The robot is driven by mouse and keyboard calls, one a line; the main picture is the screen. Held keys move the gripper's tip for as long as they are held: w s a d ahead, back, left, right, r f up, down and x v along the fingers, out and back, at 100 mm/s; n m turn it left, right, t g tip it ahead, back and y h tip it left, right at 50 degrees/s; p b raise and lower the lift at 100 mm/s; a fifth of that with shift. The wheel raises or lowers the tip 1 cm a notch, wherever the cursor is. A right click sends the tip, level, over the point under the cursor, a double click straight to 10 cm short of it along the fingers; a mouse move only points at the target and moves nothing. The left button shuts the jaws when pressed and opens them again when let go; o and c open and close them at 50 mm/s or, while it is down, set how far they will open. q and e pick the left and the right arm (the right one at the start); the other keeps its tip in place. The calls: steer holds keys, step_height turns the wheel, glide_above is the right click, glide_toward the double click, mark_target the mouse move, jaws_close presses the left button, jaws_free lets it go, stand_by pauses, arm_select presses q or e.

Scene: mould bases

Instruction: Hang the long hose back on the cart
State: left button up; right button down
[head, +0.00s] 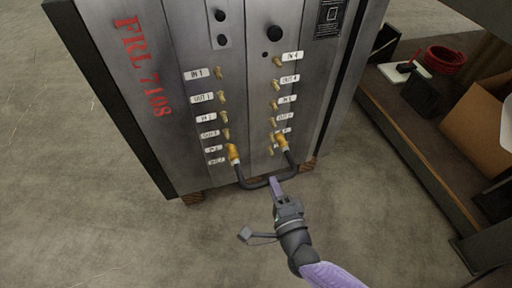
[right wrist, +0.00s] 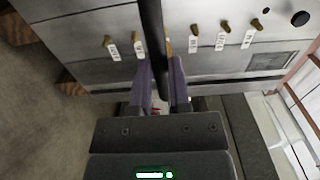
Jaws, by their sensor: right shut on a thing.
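The hose (head: 256,185) is dark, with orange end couplings, and hangs in a U at the front of the grey metal mould base (head: 175,45). Its left coupling (head: 233,153) sits at a low fitting in the left column. Its right coupling (head: 282,142) sits at a fitting in the right column. My right gripper (head: 274,184) is shut on the hose near the bottom of the U. In the right wrist view the dark hose (right wrist: 152,30) runs between the purple fingers of the gripper (right wrist: 161,78). My left gripper is not in view.
At the right stands a low shelf unit (head: 415,150), possibly the cart, with a coiled red hose (head: 445,60) and a cardboard box (head: 475,115). The mould base rests on wooden blocks (head: 192,198). The concrete floor (head: 110,235) in front is clear.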

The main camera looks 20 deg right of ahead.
steer(key=s+p, duration=0.1)
steer(key=s, duration=0.5)
stand_by(0.4)
steer(key=shift+d, duration=0.1)
